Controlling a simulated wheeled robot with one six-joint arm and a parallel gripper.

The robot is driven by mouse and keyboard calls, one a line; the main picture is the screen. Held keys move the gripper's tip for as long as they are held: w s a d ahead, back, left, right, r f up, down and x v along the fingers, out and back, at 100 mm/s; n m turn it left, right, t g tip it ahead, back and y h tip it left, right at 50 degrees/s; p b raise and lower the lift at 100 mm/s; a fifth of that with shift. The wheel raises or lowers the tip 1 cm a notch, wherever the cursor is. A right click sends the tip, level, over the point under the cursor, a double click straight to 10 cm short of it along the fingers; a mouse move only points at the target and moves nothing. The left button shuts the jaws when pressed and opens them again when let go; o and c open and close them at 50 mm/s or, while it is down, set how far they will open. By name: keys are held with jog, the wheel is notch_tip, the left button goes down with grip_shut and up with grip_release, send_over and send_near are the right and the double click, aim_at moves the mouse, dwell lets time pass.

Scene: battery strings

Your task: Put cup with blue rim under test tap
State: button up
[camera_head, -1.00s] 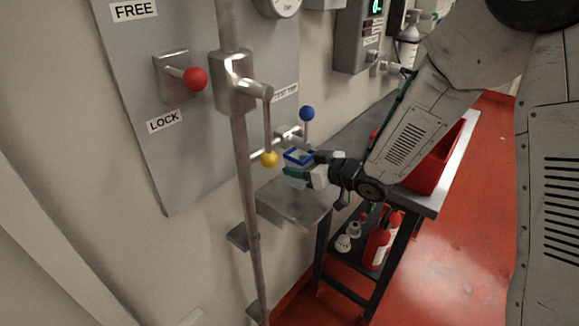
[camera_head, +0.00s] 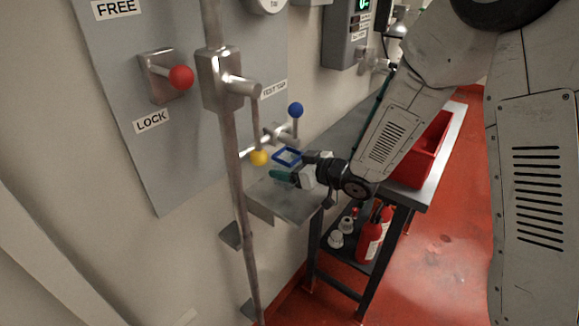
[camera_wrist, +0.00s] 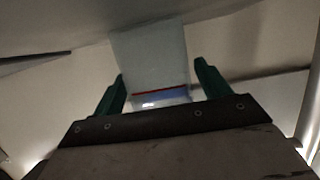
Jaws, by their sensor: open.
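The cup with the blue rim (camera_head: 288,156) is below the test tap (camera_head: 282,133), which has a blue knob (camera_head: 296,110). The rim looks square and the cup body is clear and hard to make out. In the wrist view the cup (camera_wrist: 150,60) is pale and translucent, between two green fingers. My gripper (camera_head: 292,168) is open around the cup, and it also shows in the wrist view (camera_wrist: 158,78). A small metal shelf (camera_head: 268,194) is beneath the cup. I cannot tell exactly how the cup's base meets the shelf.
A vertical pipe (camera_head: 236,170) with a yellow-knobbed lever (camera_head: 259,157) stands just left of the cup. A red bin (camera_head: 428,150) sits on the bench at right. Red floor at right is clear.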

jog(key=v, duration=1.2)
jog(key=w+d+r+m+t+h, duration=0.2)
jog(key=d+r+m+h, duration=0.15)
jog(key=d+h, duration=0.45)
jog(key=s+d+r+m+g+h, duration=0.3)
jog(key=s+d+r+m+h, duration=0.15)
jog(key=s+d, duration=0.45)
jog(key=s+r+m+g, duration=0.1)
jog(key=s+r+g, duration=0.1)
jog(key=s, duration=0.8)
jog(key=s+r+m+g, duration=0.1)
jog(key=s+g, duration=0.3)
jog(key=s, duration=0.7)
jog(key=shift+a+r+g+y, duration=0.4)
jog(key=shift+r+y, duration=0.05)
jog(key=shift+r, duration=0.4)
